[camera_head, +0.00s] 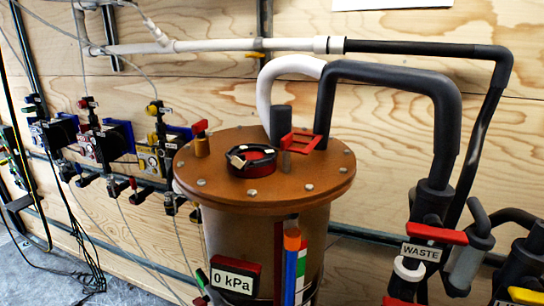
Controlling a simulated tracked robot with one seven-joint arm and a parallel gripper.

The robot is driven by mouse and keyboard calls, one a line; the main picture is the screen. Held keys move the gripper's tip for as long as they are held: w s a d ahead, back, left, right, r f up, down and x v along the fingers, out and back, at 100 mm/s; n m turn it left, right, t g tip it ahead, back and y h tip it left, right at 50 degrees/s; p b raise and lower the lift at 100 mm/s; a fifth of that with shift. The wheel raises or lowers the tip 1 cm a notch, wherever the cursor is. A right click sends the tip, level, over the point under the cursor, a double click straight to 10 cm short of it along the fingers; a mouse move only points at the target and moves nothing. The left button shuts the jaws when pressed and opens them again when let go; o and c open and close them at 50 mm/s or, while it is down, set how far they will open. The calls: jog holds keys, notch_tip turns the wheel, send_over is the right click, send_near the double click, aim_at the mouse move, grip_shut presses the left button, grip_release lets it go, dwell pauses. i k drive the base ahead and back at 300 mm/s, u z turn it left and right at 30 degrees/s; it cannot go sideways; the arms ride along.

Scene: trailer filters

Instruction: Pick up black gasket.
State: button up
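A black ring (262,150), which looks like the black gasket, lies on top of a low red round part on the brown lid (225,187) of a cylindrical vessel. Small silvery pieces show at the ring's left side. I cannot tell whether they belong to the ring or to a clamp. My gripper is not in view.
A red square handle (301,141) and a grey post (281,122) stand close right of the ring. A red-topped brass valve (201,136) stands left. White and black hoses rise behind the lid. A WASTE valve (424,252) and thick black pipes crowd the right.

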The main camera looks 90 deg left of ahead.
aim_at(239, 162)
jog(key=u, duration=0.5)
jog(key=i, duration=0.15)
jog(key=u, duration=2.35)
jog(key=k, duration=0.65)
jog(key=u, duration=0.3)
jog(key=i, duration=0.45)
jog(key=u, duration=0.05)
